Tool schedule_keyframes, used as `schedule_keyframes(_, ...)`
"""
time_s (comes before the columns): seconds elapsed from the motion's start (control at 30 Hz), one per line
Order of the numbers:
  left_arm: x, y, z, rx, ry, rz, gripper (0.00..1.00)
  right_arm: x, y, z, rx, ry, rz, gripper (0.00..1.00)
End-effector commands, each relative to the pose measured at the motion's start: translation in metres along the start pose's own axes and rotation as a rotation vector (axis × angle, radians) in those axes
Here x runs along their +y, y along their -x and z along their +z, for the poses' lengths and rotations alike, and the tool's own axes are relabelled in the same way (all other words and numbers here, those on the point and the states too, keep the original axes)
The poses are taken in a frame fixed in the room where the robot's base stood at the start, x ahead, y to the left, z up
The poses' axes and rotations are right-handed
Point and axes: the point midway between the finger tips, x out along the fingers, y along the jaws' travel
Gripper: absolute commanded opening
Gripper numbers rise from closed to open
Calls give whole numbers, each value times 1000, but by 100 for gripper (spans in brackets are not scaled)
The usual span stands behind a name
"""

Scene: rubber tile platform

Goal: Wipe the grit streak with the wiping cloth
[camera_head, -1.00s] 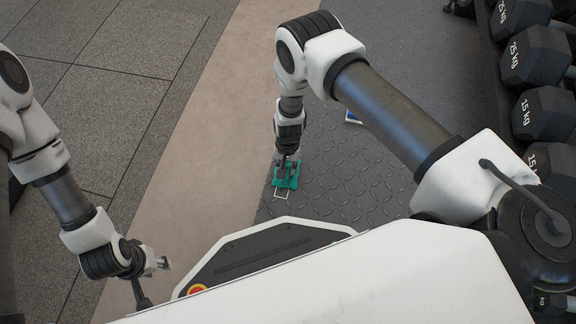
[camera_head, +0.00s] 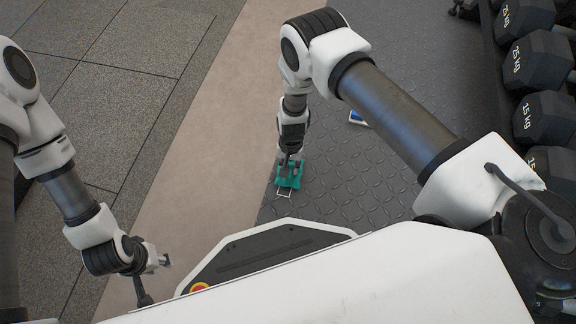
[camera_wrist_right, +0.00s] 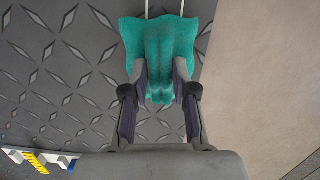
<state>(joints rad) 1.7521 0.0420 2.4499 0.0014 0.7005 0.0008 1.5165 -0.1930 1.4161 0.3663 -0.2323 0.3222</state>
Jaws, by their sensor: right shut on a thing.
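The teal wiping cloth (camera_head: 289,174) lies on the dark diamond-plate tile in front of my base. My right gripper (camera_head: 288,162) points down and is shut on the cloth, which bunches between its fingers. A thin white outline (camera_head: 283,194) on the floor pokes out from under the cloth's near edge. I see no grit streak; the cloth may hide it. My left gripper (camera_head: 162,262) is at the lower left, away from the cloth; its jaws are too small to judge.
A rack of dumbbells (camera_head: 540,115) runs along the right. A blue and white item (camera_head: 357,118) lies on the tile, partly behind my right arm; a yellow, blue and white item (camera_wrist_right: 40,160) shows in the wrist view. A beige strip (camera_head: 190,140) lies left of the tile.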

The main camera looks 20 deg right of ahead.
Motion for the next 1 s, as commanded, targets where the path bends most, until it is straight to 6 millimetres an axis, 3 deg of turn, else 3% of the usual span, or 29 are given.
schedule_keyframes(0.6,1,50,1,-3,-4,0,40,10,58,-1,1,2,-4,0)
schedule_keyframes(1.0,1,51,1,-3,-4,0,40,10,60,-2,1,3,-4,0)
